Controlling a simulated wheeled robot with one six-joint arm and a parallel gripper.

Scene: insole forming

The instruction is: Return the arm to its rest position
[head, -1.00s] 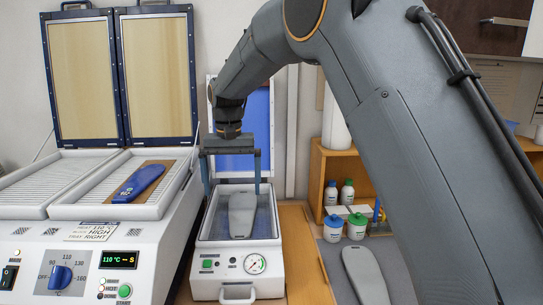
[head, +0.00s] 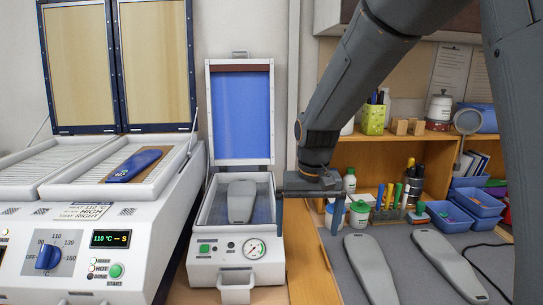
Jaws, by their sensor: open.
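My arm reaches down from the upper right in the head view.
At left, a two-tray heater (head: 65,243) has both lids raised; a blue insole (head: 134,166) on a brown sheet lies in its right tray. Two grey forms (head: 371,270) (head: 447,262) lie on the grey mat. A shelf (head: 395,150) with bottles, pens and blue bins stands behind.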

